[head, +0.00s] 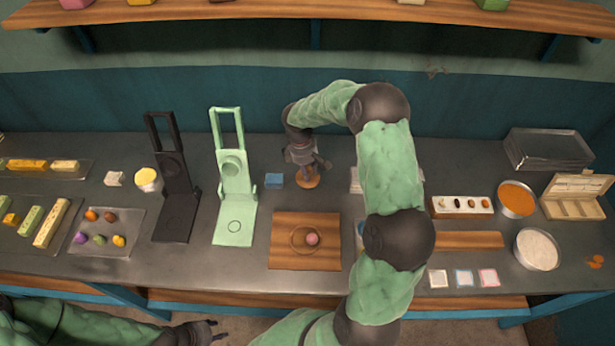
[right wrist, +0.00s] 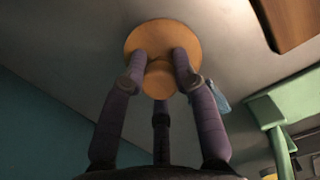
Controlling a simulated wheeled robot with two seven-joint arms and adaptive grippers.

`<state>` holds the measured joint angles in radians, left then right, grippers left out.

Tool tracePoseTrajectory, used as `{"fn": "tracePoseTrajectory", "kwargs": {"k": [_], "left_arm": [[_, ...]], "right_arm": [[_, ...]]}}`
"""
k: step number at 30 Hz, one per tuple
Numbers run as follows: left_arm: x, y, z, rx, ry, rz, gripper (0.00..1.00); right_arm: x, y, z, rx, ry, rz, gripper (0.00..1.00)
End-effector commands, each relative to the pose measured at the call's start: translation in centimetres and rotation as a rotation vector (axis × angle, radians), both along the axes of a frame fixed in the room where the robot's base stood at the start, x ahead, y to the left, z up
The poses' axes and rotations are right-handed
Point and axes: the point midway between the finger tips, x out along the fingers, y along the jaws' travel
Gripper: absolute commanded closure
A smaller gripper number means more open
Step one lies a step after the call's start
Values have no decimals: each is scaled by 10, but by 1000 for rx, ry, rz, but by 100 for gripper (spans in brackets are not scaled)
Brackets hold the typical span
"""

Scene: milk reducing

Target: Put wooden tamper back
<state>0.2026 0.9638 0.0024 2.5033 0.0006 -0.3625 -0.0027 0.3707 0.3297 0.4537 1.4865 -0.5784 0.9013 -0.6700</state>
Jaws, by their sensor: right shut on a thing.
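The wooden tamper (head: 308,182) is upright at the back middle of the grey counter, with its round base down. It also shows in the right wrist view (right wrist: 160,33) as a round disc with a knob. My right gripper (head: 306,166) points down from above and is shut on the tamper's knob, with fingers on either side in the right wrist view (right wrist: 160,72). The base is at or very near the counter; I cannot tell if it touches. My left gripper (head: 206,330) is low, in front of the counter's edge, apart from everything; its jaws are unclear.
A blue block (head: 274,180) lies just left of the tamper. A mint-green press (head: 235,190) and a black press (head: 175,195) stand further left. A wooden board (head: 283,255) with a pink ball (head: 312,239) lies in front. My right arm hides part of the counter.

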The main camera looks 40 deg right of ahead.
Motion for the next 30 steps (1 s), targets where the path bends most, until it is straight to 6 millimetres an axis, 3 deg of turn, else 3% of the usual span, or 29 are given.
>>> {"fn": "tracePoseTrajectory", "kwargs": {"k": [8, 20, 21, 23, 24, 30], "left_arm": [[0, 0, -7, 0, 0, 0, 60], [0, 0, -9, 0, 0, 0, 60], [0, 0, -9, 0, 0, 0, 60], [0, 0, -9, 0, 0, 0, 60], [0, 0, -9, 0, 0, 0, 60], [0, 0, -9, 0, 0, 0, 60]], "right_arm": [[2, -1, -34, 0, 3, 0, 100], [3, -1, -38, 0, 1, 0, 100], [3, -1, -39, 0, 1, 0, 68], [3, -1, -38, 0, 1, 0, 51], [3, -1, -38, 0, 1, 0, 48], [3, -1, -38, 0, 1, 0, 48]]}}
